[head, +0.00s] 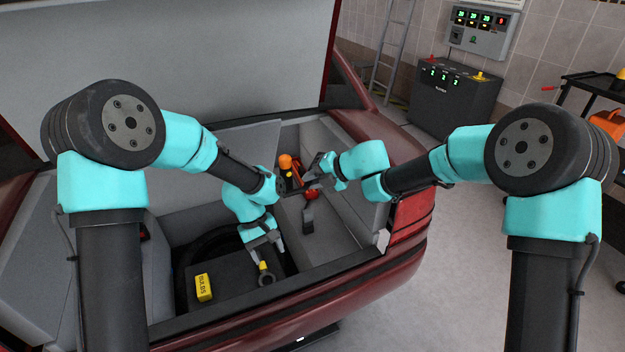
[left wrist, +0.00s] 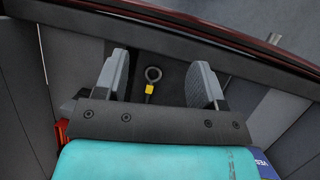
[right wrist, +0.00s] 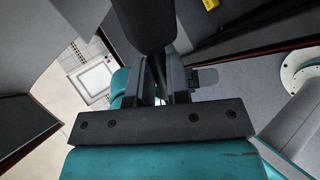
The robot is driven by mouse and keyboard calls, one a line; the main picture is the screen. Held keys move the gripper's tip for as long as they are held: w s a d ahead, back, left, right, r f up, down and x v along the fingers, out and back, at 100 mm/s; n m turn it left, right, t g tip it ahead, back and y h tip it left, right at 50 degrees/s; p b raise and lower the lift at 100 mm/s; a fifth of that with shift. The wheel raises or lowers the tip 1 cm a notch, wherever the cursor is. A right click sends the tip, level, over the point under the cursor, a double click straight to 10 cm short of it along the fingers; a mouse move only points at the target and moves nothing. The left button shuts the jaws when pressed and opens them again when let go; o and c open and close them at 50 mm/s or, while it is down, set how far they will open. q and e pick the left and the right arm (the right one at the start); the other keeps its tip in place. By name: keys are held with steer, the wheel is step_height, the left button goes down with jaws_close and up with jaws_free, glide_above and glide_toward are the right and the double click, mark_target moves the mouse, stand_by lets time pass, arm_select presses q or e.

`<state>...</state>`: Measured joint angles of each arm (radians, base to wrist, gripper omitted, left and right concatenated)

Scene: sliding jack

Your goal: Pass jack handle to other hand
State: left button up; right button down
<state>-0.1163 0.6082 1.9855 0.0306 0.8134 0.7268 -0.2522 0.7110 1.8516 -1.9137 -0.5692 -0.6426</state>
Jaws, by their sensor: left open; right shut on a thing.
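A ring-ended piece with a yellow band (head: 265,277) shows in the trunk; I cannot tell if it is the jack handle. In the left wrist view this ring (left wrist: 153,74) shows between the spread fingers. My left gripper (head: 264,242) is open, pointing down just behind the ring end, with nothing visibly clamped. My right gripper (head: 312,170) is higher, pointing left, behind my left forearm. In the right wrist view its fingers (right wrist: 158,88) are close together on a thin dark thing, mostly hidden, which I cannot identify.
A yellow box (head: 203,287) lies on the dark trunk floor. The trunk's red rear edge (head: 300,312) lies in front. My two arms are close together over the trunk.

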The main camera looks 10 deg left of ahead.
arm_select(q)
steer(key=s+a+f+m+t, duration=0.2)
steer(key=s+f, duration=0.5)
steer(key=f, duration=0.3)
steer(key=s+a+f+m+t, duration=0.2)
steer(key=s+f+m, duration=0.1)
steer(key=s+f, duration=0.5)
step_height(320, 180, down, 3)
steer(key=shift+f, duration=0.1)
